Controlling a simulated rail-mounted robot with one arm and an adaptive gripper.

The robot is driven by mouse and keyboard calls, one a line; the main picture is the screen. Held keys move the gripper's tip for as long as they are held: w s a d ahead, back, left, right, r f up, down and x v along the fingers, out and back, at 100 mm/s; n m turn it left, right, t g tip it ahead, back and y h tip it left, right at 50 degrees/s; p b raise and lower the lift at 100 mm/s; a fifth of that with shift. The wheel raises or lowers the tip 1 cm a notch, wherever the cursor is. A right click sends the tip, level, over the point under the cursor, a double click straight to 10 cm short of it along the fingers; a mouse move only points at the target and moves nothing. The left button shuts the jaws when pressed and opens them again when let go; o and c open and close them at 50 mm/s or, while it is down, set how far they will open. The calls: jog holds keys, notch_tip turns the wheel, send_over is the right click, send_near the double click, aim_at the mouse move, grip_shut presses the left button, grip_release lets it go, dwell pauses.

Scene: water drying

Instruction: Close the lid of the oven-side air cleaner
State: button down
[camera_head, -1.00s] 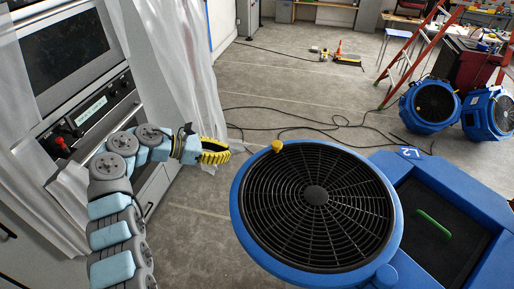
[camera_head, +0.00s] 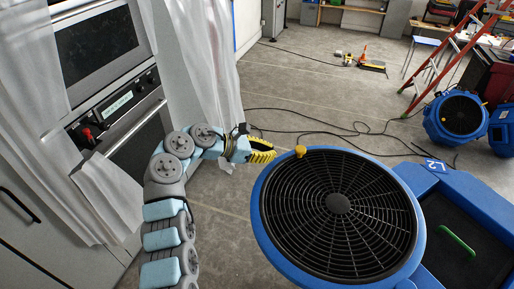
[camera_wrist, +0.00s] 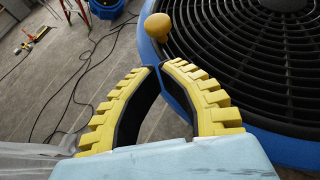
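The air cleaner's round lid (camera_head: 338,204) has a blue rim and a black ring grille. It is in the lower middle of the head view and the upper right of the wrist view (camera_wrist: 250,50). A yellow knob (camera_head: 300,151) stands on its far left rim and shows in the wrist view (camera_wrist: 157,26). I cannot tell how the lid sits on its body. My gripper (camera_head: 274,153) is just left of the knob, apart from it. In the wrist view its yellow fingers (camera_wrist: 159,66) nearly meet at the tips, below the knob, with nothing held.
A blue unit marked L2 (camera_head: 433,167) with a green handle (camera_head: 457,241) adjoins the lid at right. The oven (camera_head: 120,115) and plastic sheeting stand at left. Blue blowers (camera_head: 458,115), a red ladder (camera_head: 450,65) and floor cables lie beyond. Open floor lies behind the lid.

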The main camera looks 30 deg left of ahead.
aim_at(287, 158)
jog(key=shift+w+r+p+x, duration=0.1)
jog(key=shift+r+p+x, duration=0.1)
jog(key=shift+x, duration=0.8)
jog(key=shift+w+r+p+x, duration=0.1)
jog(key=shift+r+x, duration=0.05)
jog(key=shift+x, duration=0.9)
jog(key=shift+r+p+x, duration=0.15)
jog(key=shift+r+x, duration=0.05)
jog(key=shift+x, duration=0.8)
jog(key=shift+d, duration=0.1)
